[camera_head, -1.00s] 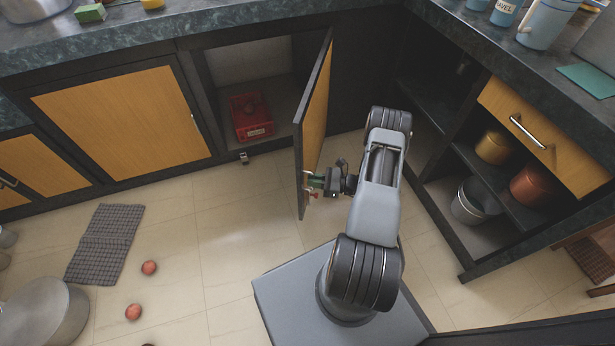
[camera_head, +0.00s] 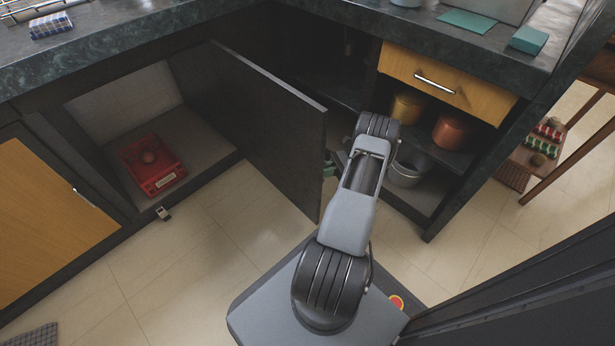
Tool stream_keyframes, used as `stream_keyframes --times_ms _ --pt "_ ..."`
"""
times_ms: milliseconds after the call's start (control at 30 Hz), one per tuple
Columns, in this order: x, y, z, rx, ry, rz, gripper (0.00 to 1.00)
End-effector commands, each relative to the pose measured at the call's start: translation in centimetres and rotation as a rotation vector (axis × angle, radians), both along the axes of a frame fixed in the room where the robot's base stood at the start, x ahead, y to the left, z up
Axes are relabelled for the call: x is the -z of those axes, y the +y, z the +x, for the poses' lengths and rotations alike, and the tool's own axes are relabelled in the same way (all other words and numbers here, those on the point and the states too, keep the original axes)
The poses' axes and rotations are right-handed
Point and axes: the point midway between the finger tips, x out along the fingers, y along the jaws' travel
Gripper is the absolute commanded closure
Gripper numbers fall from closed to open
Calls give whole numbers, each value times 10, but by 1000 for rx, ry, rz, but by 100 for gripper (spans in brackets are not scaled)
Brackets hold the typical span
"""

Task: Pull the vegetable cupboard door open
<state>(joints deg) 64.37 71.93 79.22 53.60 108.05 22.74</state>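The cupboard door (camera_head: 262,125) stands wide open, swung out to the right, with its dark inner face towards me. My arm reaches up to the right of the door's free edge.
A closed wooden door (camera_head: 45,215) is at the left. A small metal catch (camera_head: 163,213) sits at the cupboard's lower edge. On the right, open shelves hold pots below a drawer (camera_head: 440,82). The tiled floor (camera_head: 190,275) before the cupboard is clear.

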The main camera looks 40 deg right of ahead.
Motion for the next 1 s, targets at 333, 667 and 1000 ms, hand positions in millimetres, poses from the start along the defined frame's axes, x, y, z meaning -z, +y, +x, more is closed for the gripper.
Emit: stream_keyframes --times_ms 333,667,1000 --pt "2 -2 -5 -12 4 7 100" --pt "1 1 -1 -18 3 5 68" --pt "2 -3 -1 -16 1 2 65"
